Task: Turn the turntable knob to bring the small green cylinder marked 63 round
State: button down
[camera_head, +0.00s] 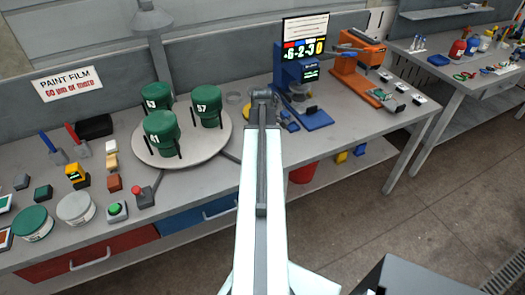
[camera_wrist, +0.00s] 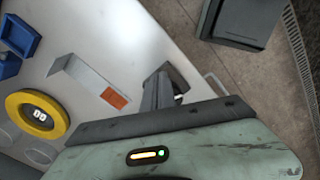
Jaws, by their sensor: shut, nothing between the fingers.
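The round grey turntable (camera_head: 211,146) stands on the bench left of my arm, with three green cylinders on it. The back left cylinder (camera_head: 156,96) has a number that reads like 53 or 63; I cannot tell which. The right one (camera_head: 206,107) is marked 57. The front one (camera_head: 161,133) has a number that looks like 41 or 44. A small grey box with a red knob-like top (camera_head: 142,189) sits at the turntable's front left; I cannot tell whether it is the turntable knob. My gripper (camera_head: 263,94) is right of the turntable, shut and empty; its fingers show in the wrist view (camera_wrist: 162,88).
A blue device (camera_head: 300,90) with a display stands right of my gripper, and an orange one (camera_head: 357,65) beyond it. The wrist view shows a yellow ring (camera_wrist: 38,115) and blue parts (camera_wrist: 18,40). Tins and small blocks crowd the bench's left end.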

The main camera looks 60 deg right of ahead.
jog(key=shift+w+a, duration=0.1)
jog(key=shift+w, duration=0.05)
dwell(0.4)
jog(key=shift+a, duration=0.45)
dwell(0.3)
jog(key=shift+s+d, duration=0.15)
jog(key=shift+s, duration=0.35)
jog(key=shift+r, duration=0.25)
notch_tip(320, 180, up, 6)
jog(key=p, duration=0.6)
jog(key=shift+f, duration=0.2)
jog(key=shift+d+r, duration=0.1)
